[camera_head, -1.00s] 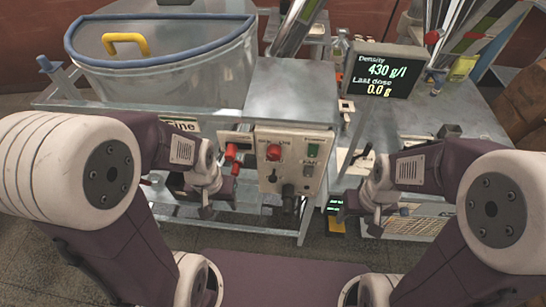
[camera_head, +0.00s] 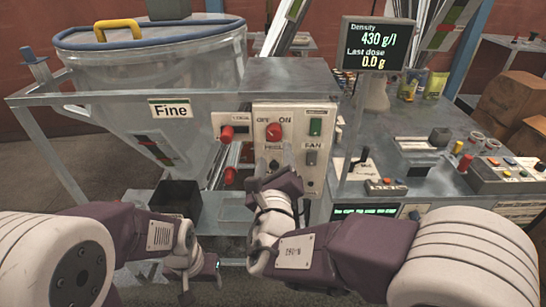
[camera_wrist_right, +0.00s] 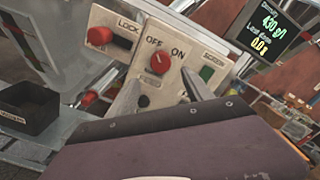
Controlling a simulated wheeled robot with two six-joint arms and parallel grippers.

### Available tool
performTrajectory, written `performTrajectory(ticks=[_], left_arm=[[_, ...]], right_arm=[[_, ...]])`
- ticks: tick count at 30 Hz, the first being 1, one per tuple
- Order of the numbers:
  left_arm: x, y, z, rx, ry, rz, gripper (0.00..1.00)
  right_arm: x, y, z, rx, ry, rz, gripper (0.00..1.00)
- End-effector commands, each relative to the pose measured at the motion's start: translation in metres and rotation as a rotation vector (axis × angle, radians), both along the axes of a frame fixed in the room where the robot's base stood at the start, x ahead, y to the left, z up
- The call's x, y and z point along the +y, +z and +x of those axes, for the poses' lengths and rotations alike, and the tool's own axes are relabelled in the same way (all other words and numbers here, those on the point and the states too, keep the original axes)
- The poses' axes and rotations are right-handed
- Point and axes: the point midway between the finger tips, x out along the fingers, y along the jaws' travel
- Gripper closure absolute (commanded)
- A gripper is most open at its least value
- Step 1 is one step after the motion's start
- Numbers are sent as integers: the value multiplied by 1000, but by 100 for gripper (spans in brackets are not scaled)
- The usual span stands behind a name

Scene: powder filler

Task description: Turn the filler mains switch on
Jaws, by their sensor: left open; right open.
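The mains switch is a red rotary knob (camera_head: 274,131) under the words OFF and ON on the white control panel (camera_head: 318,182). It also shows in the right wrist view (camera_wrist_right: 160,62). I cannot tell clearly which way its pointer faces. My right gripper (camera_head: 280,160) is in front of the panel, below the knob. In the right wrist view its two fingers (camera_wrist_right: 159,88) are spread and empty, with the knob beyond and between their tips, seemingly apart from them. My left gripper (camera_head: 203,281) is open and empty, low and left of the panel.
A red lock knob (camera_head: 227,133) sits left of the panel, with another red knob (camera_head: 231,176) below. A green button (camera_head: 315,127) is right of the switch. A black bin (camera_head: 177,200) stands below the hopper (camera_head: 150,75). A density display (camera_head: 376,46) stands at right.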

Motion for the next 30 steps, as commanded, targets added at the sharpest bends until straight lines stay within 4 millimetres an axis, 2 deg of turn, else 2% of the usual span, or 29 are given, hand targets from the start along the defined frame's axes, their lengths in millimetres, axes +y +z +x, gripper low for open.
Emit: performTrajectory(ticks=[5, 12, 15, 19, 26, 27, 30], left_arm=[[0, 0, 0, 0, 0, 0, 47], [0, -5, 0, 0, 0, 0, 47], [0, -6, 0, 0, 0, 0, 47], [0, -6, 0, 0, 0, 0, 47], [0, -6, 0, 0, 0, 0, 47], [0, -6, 0, 0, 0, 0, 47], [0, -6, 0, 0, 0, 0, 47]], right_arm=[[-1, 2, 13, 0, -4, 2, 41], [-2, 1, 63, 1, -6, 2, 41], [-2, 1, 79, 2, -5, 2, 41], [-2, 1, 90, 2, -4, 2, 41], [-1, 2, 91, 3, -3, 2, 41], [-1, 2, 91, 3, -3, 2, 44], [-1, 2, 91, 3, -3, 2, 72]])
